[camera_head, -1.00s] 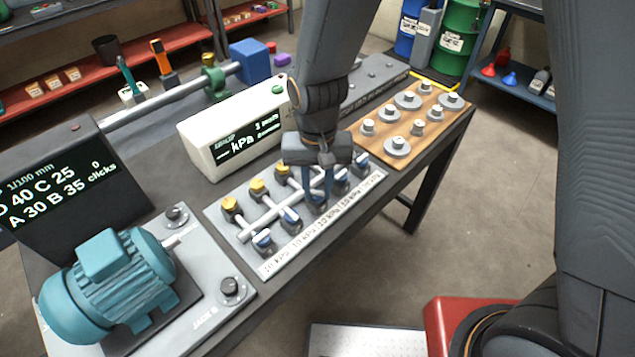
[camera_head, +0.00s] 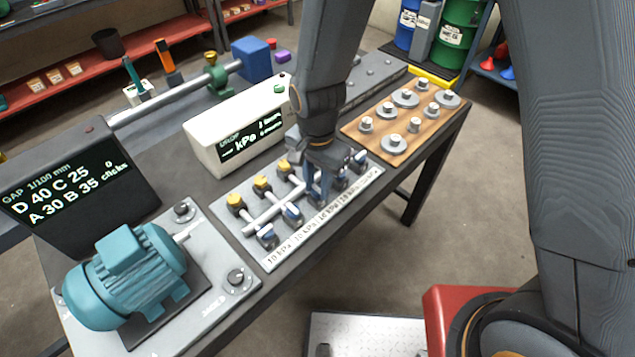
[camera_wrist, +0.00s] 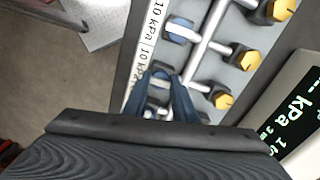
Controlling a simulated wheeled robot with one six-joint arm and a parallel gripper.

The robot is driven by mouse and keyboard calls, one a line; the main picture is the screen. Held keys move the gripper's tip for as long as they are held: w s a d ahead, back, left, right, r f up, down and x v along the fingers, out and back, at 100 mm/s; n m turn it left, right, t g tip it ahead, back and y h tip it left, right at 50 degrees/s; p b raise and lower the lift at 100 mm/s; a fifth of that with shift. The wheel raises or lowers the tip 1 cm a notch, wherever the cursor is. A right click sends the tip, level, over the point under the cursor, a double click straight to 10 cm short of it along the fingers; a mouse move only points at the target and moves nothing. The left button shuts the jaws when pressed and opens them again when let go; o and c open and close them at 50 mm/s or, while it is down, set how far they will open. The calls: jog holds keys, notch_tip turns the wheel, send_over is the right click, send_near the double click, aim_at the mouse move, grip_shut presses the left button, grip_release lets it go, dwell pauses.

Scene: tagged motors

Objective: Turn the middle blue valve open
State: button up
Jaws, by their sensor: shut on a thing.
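A grey valve panel (camera_head: 245,205) lies on the bench. It has a back row of yellow-knobbed valves and a front row of blue-handled valves. My gripper (camera_head: 318,192) points down over the front row. Its fingers are closed around the middle blue valve, which they mostly hide in the head view. In the wrist view, my gripper (camera_wrist: 168,98) holds the middle blue valve (camera_wrist: 160,82) between its two fingers. A blue valve (camera_wrist: 180,30) beside it is clear of the fingers. The held handle's exact angle is hard to tell.
A kPa display box (camera_head: 235,130) stands behind the panel. A teal motor (camera_head: 125,275) is at the left. A wooden board (camera_head: 385,155) with several grey knobs lies at the right. Neighbouring valves stand close on both sides of my gripper.

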aim_at(317, 190)
jog(key=shift+w, duration=0.1)
dwell(0.3)
jog(key=o, duration=1)
jog(key=shift+o, duration=0.2)
jog(key=shift+r, duration=0.1)
jog(key=shift+r+b, duration=0.85)
jog(key=shift+r, duration=3)
jog(key=s+d+n+b, duration=0.1)
jog(key=d+n, duration=0.2)
jog(key=d, duration=0.9)
jog(key=s+d+r+n+t+b, duration=0.1)
jog(key=d+n+b, duration=0.1)
jog(key=d, duration=0.9)
jog(key=shift+d+r+n, duration=0.15)
jog(key=shift+d+n, duration=0.2)
jog(key=shift+n, duration=0.05)
